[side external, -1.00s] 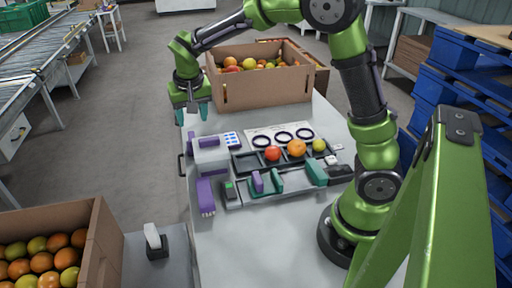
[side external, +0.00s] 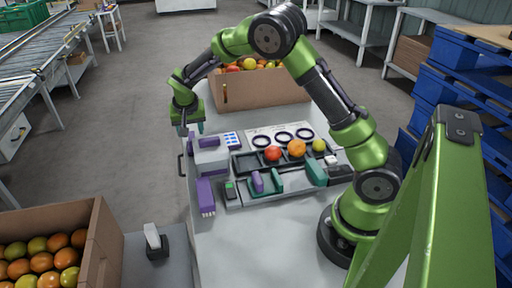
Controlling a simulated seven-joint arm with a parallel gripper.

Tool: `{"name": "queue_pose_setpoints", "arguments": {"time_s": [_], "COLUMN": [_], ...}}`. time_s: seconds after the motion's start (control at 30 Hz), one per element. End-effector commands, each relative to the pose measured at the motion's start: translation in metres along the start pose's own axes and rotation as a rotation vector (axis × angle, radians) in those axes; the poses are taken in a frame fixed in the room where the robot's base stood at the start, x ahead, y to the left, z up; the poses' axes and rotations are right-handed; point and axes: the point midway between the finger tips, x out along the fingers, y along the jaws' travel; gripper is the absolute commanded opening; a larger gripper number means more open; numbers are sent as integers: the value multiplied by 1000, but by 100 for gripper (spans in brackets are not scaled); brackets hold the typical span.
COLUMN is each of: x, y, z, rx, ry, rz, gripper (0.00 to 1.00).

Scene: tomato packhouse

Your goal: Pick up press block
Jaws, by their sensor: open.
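A pale grey block with a purple bar on top (side external: 209,142), which may be the press block, stands at the left end of the work table. A small purple block (side external: 257,182) stands by a green holder (side external: 277,181) nearer the front; I cannot tell for certain which one is the press block. My gripper (side external: 190,130) points down with its two teal fingers apart and nothing between them. It is beside the grey block's upper left, at the table's left edge. Whether a finger touches the block cannot be told.
A dark tray (side external: 242,163) holds a red tomato (side external: 273,153), an orange one (side external: 297,147) and a yellow-green one (side external: 319,145). A purple pronged piece (side external: 206,196) lies in front. A cardboard box (side external: 262,93) of tomatoes stands behind.

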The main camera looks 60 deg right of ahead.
Motion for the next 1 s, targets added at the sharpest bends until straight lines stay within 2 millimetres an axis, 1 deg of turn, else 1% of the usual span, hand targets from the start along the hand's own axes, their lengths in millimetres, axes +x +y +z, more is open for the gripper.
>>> {"name": "queue_pose_setpoints", "arguments": {"time_s": [0.2,0.3,0.43,0.6,0.63,0.9,0.97,1.0], "x": [32,44,50,50,50,50,50,50], "y": [0,0,0,0,0,0,0,0], "z": [0,0,-1,-1,-1,-1,-1,-1], "rx": [1,1,0,0,0,0,0,0], "ry": [-3,-2,-1,-1,-1,-1,-1,-1], "rz": [3,3,0,0,0,1,1,1], "gripper": [53,53,53,53,52,10,1,0]}}
